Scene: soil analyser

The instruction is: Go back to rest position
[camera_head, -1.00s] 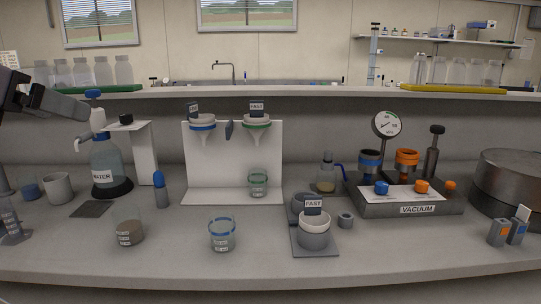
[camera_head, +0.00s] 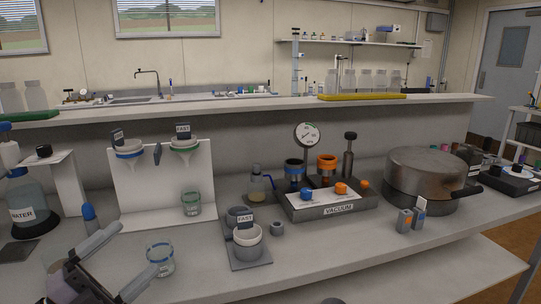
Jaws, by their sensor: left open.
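My left gripper (camera_head: 137,249) is in the lower left of the head view, low over the near part of the bench. Its two fingers are spread apart with nothing held between them. A clear beaker with a blue rim (camera_head: 160,259) stands upright on the bench just beyond the fingertips. I cannot tell whether a finger touches it. The bench just behind the fingers is partly hidden by the gripper. My right gripper is not in view.
A white funnel stand (camera_head: 122,190) holds two funnels, with a green-rimmed beaker (camera_head: 191,204) on its base. A vacuum unit (camera_head: 338,208), a cup labelled FAST (camera_head: 248,244) and a large metal pot (camera_head: 421,182) stand to the right.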

